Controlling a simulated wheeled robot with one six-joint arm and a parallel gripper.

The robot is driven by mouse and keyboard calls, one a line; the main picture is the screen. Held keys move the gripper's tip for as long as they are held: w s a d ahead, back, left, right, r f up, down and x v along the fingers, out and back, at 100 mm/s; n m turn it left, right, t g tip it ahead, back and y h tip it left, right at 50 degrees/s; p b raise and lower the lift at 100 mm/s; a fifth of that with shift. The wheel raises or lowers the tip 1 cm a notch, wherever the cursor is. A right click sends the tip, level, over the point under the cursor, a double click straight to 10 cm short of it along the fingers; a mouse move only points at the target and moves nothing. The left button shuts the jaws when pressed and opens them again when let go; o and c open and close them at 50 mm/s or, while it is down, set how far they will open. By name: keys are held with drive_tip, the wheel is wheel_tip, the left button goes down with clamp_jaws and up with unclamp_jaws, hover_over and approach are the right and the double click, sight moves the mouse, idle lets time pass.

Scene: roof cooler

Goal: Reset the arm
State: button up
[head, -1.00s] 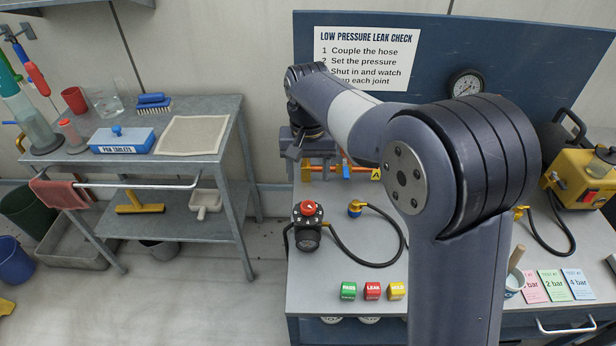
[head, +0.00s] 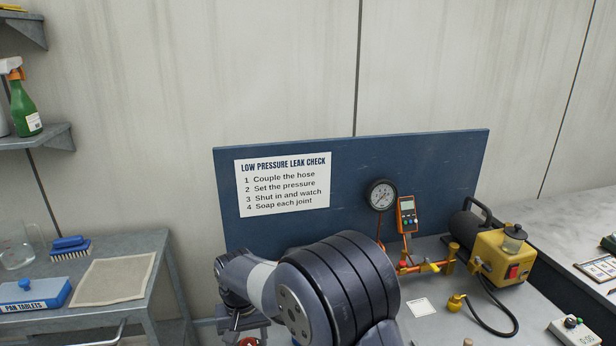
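My arm is folded in front of the workbench at the bottom middle of the head view. Its elbow is large and dark. The wrist hangs on the left, with my gripper (head: 238,325) below it at the lower picture edge. The gripper is small here and partly cut off, so I cannot tell whether its fingers are open or shut. A bit of a red part (head: 248,342) shows just under it; I cannot tell whether they touch.
A blue back panel (head: 440,165) carries a leak check sign (head: 283,184), a round gauge (head: 381,195) and an orange meter (head: 407,214). A yellow pump (head: 502,257) stands right, near a brass coupling (head: 456,303) with a black hose. A side table (head: 150,249) stands left.

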drive_tip(key=shift+f, duration=0.3)
drive_tip(key=shift+r, duration=0.2)
